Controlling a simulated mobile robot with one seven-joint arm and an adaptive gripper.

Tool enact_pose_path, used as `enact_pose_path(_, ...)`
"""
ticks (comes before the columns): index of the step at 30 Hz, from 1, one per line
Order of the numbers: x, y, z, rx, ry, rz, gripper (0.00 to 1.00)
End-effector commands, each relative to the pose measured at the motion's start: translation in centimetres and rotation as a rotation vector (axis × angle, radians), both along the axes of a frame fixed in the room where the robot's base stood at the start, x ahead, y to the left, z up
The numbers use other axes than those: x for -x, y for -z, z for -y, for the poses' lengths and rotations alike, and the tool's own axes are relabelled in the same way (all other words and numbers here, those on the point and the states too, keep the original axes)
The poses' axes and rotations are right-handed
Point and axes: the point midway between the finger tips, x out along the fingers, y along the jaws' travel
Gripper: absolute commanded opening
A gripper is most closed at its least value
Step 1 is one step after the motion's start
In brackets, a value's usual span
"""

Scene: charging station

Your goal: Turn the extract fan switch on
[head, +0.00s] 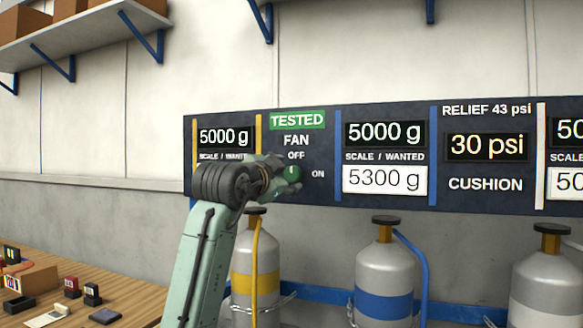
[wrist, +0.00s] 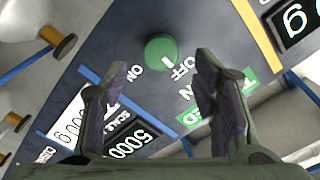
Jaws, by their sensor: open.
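The fan switch is a round green knob (head: 292,173) on the dark panel, under the word FAN, with OFF above it and ON to its right. In the wrist view the knob (wrist: 161,51) shows a white mark pointing toward OFF. My gripper (head: 284,176) is at the knob from the left and hides part of it in the head view. In the wrist view my gripper (wrist: 163,64) is open, with the knob ahead of and between the fingertips. No finger visibly touches it.
The panel (head: 320,184) also carries scale displays and a cushion pressure display (head: 487,146). Several gas cylinders (head: 384,270) with hoses stand below it. A wooden table (head: 140,296) with small items is at the lower left. A shelf (head: 90,22) with boxes hangs at the upper left.

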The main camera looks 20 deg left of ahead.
Motion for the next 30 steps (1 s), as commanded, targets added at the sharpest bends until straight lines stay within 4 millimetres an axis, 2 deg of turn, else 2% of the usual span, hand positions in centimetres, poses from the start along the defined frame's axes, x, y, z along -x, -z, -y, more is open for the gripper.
enact_pose_path(3, -2.3, -0.3, 0.1, 0.002, 0.001, -0.002, 0.54)
enact_pose_path(10, -4.9, -0.2, 0.1, 0.001, -0.001, 0.001, 0.54)
enact_pose_path(21, -5.3, 0.0, 0.2, 0.0, -0.001, 0.002, 0.53)
enact_pose_path(30, -5.3, 0.0, 0.2, 0.001, -0.001, 0.002, 0.33)
